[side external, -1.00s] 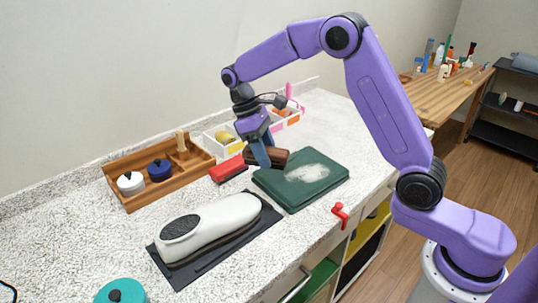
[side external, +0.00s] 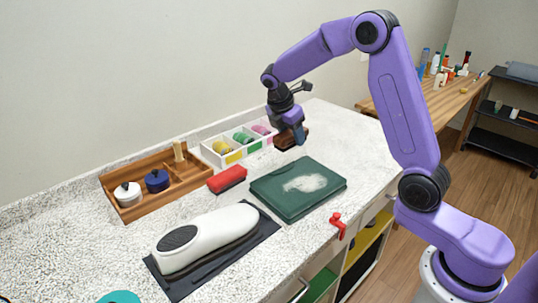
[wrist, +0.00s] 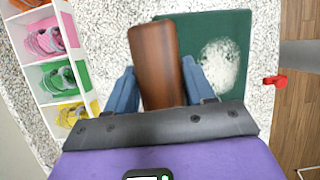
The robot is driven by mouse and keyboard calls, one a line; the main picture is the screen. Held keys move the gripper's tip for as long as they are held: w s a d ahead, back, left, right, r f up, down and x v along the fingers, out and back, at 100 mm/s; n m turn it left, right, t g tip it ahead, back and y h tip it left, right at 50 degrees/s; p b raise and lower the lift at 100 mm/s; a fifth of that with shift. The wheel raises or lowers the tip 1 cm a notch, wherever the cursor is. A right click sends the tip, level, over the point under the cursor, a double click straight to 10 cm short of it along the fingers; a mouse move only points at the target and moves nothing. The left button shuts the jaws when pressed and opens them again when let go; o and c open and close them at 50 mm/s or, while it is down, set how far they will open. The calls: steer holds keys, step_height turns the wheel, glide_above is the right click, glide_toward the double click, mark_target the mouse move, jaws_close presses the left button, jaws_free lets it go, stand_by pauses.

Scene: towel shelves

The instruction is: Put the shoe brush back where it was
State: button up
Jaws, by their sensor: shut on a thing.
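The shoe brush, with a brown wooden back (side external: 291,138), is held in my gripper (side external: 298,134). It is above the counter, behind the green mat (side external: 268,198) and just right of the white divided box. In the wrist view the brush (wrist: 156,62) sits between the two blue fingers of my gripper (wrist: 161,88), its far end over the counter and the mat's edge. Its bristles are hidden beneath the wooden back.
A wooden tray (side external: 127,217) with white and blue pots stands at left. The white box (side external: 210,152) holds coloured items. A red block (side external: 227,179), a white shoe (side external: 205,236) on a dark mat and a red clamp (side external: 337,224) lie nearby. The counter's back right is clear.

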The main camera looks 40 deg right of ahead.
steer(key=w+f, duration=0.3)
steer(key=w, duration=0.3)
glide_above(272, 159)
steer(key=s+a, duration=0.1)
steer(key=a, duration=0.1)
step_height(272, 159, down, 4)
steer(key=shift+s+d+f, duration=0.1)
steer(key=shift+s+d, duration=0.05)
steer(key=shift+w+f, duration=0.6)
steer(key=shift+f, duration=1.6)
steer(key=shift+f, duration=0.1)
steer(key=o, duration=0.9)
steer(key=shift+o, duration=0.2)
